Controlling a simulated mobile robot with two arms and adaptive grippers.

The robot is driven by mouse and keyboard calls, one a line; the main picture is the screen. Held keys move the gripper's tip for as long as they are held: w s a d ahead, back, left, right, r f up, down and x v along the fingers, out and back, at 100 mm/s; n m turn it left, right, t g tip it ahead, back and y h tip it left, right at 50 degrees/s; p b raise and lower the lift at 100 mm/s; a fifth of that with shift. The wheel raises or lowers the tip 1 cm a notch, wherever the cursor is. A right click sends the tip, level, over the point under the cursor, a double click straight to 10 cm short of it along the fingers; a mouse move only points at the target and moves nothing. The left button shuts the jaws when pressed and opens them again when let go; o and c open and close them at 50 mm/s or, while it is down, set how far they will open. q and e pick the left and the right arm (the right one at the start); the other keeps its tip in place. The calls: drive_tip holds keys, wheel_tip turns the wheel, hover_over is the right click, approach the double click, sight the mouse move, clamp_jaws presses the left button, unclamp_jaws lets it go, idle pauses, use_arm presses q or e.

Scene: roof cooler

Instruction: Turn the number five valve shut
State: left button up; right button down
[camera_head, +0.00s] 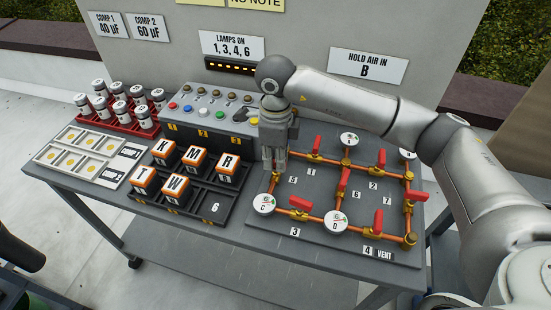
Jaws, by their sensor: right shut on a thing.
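My right gripper (275,165) points straight down at the left pipe of the valve board (330,250). It is shut at the spot beside a label that seems to read 5 (293,180). The fingers hide the handle there, so I cannot see how it is turned. Other red valve handles show on the brass pipes: one by label 1 (315,147), one by label 3 (301,205), one by label 6 (343,181) and one near the vent (378,223). Gauge C (264,204) sits just below the gripper, gauge D (336,222) to its right. My left gripper is not in view.
A grey switch box (212,117) with coloured buttons stands just left of the gripper. Orange lettered blocks sit in a black tray (200,206). White canisters stand in a red rack (117,124). A sign reads "Hold air in B" (369,65).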

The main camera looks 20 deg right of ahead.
idle(0.3)
drive_tip(key=c, duration=1.5)
unclamp_jaws()
drive_tip(key=shift+r, duration=0.1)
wheel_tip(320, 180, up, 12)
drive_tip(key=shift+f, duration=0.1)
